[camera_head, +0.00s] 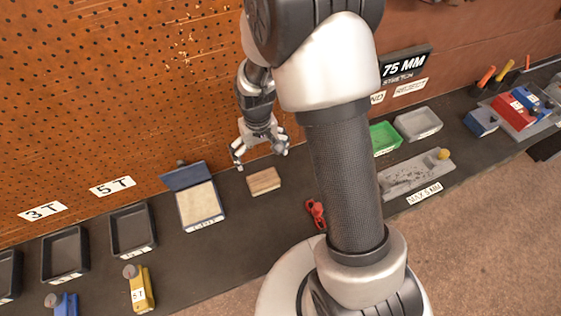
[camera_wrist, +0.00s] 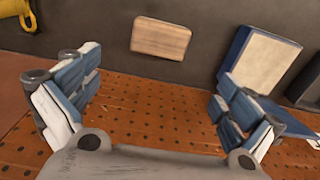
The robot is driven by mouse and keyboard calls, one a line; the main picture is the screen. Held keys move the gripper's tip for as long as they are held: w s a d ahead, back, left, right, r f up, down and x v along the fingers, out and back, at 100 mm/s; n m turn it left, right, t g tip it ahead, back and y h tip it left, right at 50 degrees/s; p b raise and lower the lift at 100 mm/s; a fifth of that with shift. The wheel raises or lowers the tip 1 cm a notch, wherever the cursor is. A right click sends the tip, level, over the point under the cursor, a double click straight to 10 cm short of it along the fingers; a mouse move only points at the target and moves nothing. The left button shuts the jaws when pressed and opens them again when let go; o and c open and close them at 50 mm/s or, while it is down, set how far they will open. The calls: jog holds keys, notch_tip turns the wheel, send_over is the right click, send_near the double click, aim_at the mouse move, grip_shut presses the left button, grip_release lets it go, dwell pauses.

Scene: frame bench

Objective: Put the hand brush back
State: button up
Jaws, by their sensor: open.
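A flat wooden block (camera_head: 264,181), which looks like the hand brush, lies on the dark bench top. No bristles show. It also lies at the top middle of the wrist view (camera_wrist: 160,38). My gripper (camera_head: 262,158) is above the bench near the pegboard, just behind the block in the head view. Its fingers are spread wide and empty, and the wrist view shows a gap between them (camera_wrist: 157,92). The block is beyond the fingertips and apart from them. A blue open box with a pale pad (camera_head: 199,204) sits left of the block.
Empty dark trays (camera_head: 132,232) stand at the left, with a yellow tool (camera_head: 140,289) before them. A red item (camera_head: 316,214) lies right of the block, near my arm. Green (camera_head: 384,138) and grey (camera_head: 418,124) trays stand farther right. The pegboard (camera_head: 120,90) rises behind the bench.

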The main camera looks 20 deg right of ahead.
jog(key=s+r+t, duration=0.1)
jog(key=s+r, duration=0.3)
jog(key=r, duration=0.5)
jog(key=s+r+t, duration=0.1)
jog(key=s+r, duration=0.2)
jog(key=r, duration=0.6)
jog(key=s+r+t, duration=0.1)
jog(key=s+r, duration=0.2)
jog(key=s, duration=0.4)
jog(key=s+r+t, duration=0.1)
jog(key=s+r, duration=0.3)
jog(key=s, duration=0.3)
jog(key=shift+r, duration=0.15)
jog(key=shift+s+f, duration=0.1)
jog(key=shift+f, duration=0.1)
jog(key=shift+c, duration=0.2)
